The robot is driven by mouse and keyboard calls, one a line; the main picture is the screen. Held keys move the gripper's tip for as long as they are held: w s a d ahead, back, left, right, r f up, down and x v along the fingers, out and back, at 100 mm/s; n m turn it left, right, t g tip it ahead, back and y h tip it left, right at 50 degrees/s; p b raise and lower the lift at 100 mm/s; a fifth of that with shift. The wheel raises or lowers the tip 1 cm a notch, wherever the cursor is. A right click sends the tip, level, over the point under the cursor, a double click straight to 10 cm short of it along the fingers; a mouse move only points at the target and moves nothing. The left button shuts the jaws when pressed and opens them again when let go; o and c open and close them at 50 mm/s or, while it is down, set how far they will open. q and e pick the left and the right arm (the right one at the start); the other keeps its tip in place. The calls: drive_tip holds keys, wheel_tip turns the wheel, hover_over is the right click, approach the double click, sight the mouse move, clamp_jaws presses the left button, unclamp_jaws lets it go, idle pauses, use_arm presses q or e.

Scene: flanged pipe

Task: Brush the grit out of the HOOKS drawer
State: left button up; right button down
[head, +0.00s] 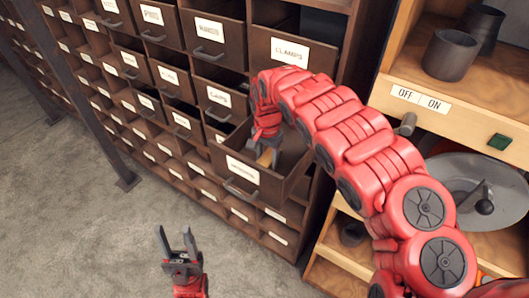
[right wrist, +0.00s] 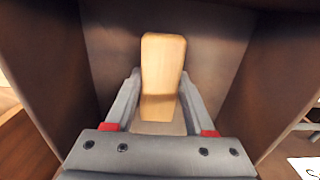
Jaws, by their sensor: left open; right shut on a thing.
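A dark brown drawer (head: 294,170) is pulled out of the cabinet; its white label is too small to read surely. My right gripper (head: 268,148) reaches down into it from above. It is shut on a pale wooden brush handle (head: 265,158). In the right wrist view the handle (right wrist: 162,70) stands between the two grey fingers (right wrist: 160,95), with drawer walls (right wrist: 45,70) on both sides. The bristles are hidden, and I cannot make out any grit. My left gripper (head: 178,250) is open and empty, low over the grey floor, apart from the cabinet.
Another drawer labelled CLAMPS (head: 290,50) sticks out above the open drawer. A wooden bench (head: 455,120) on the right carries dark cups (head: 452,55), an OFF/ON label and a green button (head: 499,141). A round metal disc (head: 470,185) sits below. The floor (head: 80,230) at left is clear.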

drive_tip(key=shift+a+f+b, duration=0.15)
drive_tip(key=shift+f+b, duration=0.05)
drive_tip(key=shift+b, duration=0.5)
drive_tip(key=shift+w+a+b, duration=0.25)
drive_tip(key=shift+b, duration=0.35)
drive_tip(key=shift+w+a+b, duration=0.15)
drive_tip(key=shift+a+b, duration=0.15)
drive_tip(key=shift+b, duration=0.55)
drive_tip(key=shift+w+a+r, duration=0.1)
drive_tip(key=shift+w+a, duration=0.1)
drive_tip(key=shift+w+a+r+b, duration=0.1)
drive_tip(key=shift+w+a+b, duration=0.3)
drive_tip(key=shift+b, duration=0.65)
drive_tip(key=shift+w+a+r, duration=0.1)
drive_tip(key=shift+w+a, duration=0.1)
drive_tip(key=shift+a, duration=0.3)
drive_tip(key=shift+d+b, duration=0.3)
drive_tip(key=shift+b, duration=0.35)
drive_tip(key=shift+s+d+b, duration=0.25)
drive_tip(key=shift+s+b, duration=0.05)
drive_tip(key=shift+b, duration=0.65)
